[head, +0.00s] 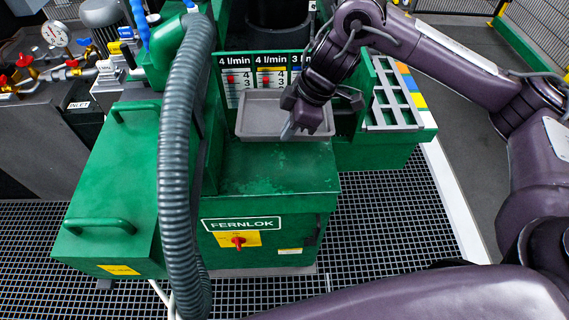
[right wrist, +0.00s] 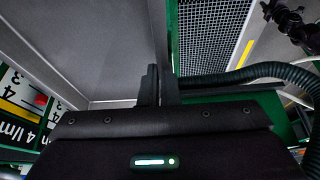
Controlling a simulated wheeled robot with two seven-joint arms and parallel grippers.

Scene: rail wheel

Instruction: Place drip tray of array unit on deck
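The drip tray (head: 262,112) is a shallow grey rectangular tray in front of the labelled panel of the green unit. It looks about level at the back of the green deck (head: 275,172). Whether it touches the deck is hard to tell. My right gripper (head: 287,132) is at its front rim, pointing down. In the right wrist view, the tray (right wrist: 85,45) fills the upper left, and the closely spaced fingers (right wrist: 159,86) are at its wall, apparently pinching it. The arm hides the tray's right part. My left gripper is not in view.
A thick grey hose (head: 177,160) hangs left of the deck. A slotted rack (head: 391,95) stands to the right. The front of the deck is clear above the FERNLOK label (head: 241,224). Dark floor grating (head: 385,220) surrounds the unit.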

